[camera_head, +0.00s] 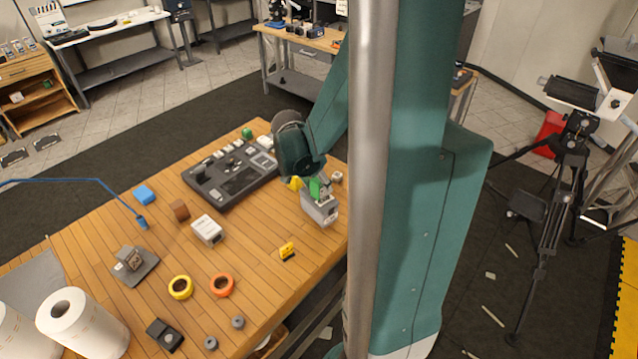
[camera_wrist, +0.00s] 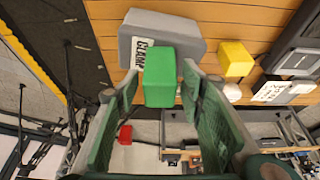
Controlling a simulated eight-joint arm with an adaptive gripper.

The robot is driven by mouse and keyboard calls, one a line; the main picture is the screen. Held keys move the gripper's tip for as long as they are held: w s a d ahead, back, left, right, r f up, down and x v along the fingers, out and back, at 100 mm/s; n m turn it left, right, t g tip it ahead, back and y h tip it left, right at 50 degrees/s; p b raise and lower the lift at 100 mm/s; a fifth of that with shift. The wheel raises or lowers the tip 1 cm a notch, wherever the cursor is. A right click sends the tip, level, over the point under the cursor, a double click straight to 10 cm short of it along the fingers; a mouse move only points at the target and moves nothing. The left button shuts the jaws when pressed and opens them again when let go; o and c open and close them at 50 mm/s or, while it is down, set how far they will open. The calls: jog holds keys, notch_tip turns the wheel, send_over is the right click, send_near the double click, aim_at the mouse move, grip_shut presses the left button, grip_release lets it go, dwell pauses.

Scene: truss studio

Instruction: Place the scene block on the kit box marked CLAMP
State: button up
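The scene block appears to be the green block (camera_wrist: 160,80), though I see no mark on it. It sits between the fingertips of my gripper (camera_wrist: 160,85) in the wrist view, and the fingers look closed on its sides. The kit box marked CLAMP (camera_wrist: 183,38) is grey with a white label, right beyond the block. In the head view the green block (camera_head: 315,187) is over the top of the grey box (camera_head: 321,211); I cannot tell whether it touches. My gripper (camera_head: 311,181) comes down from above and is partly hidden by its own wrist.
A yellow block (camera_head: 295,183) stands close beside the box. A white-topped box (camera_head: 207,228), a dark console (camera_head: 230,175), tape rings (camera_head: 222,285) and a yellow clip (camera_head: 287,251) lie on the wooden table (camera_head: 255,225). Bare wood lies in front of the CLAMP box.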

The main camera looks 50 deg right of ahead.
jog(key=shift+r, duration=0.2)
jog(key=v, duration=1.2)
jog(key=shift+p, duration=0.35)
jog(key=shift+a, duration=0.15)
dwell(0.5)
jog(key=s+a+r+n+t+y, duration=0.1)
jog(key=a+r+n+t, duration=0.1)
jog(key=a+n, duration=0.4)
jog(key=s+a+r+n+t+y, duration=0.2)
jog(key=a+n, duration=0.4)
jog(key=a, duration=0.9)
jog(key=s+a+r+n+t+y, duration=0.1)
jog(key=a+r+n+t, duration=0.2)
jog(key=a+n, duration=0.3)
jog(key=a, duration=0.5)
jog(key=shift+s+a, duration=0.35)
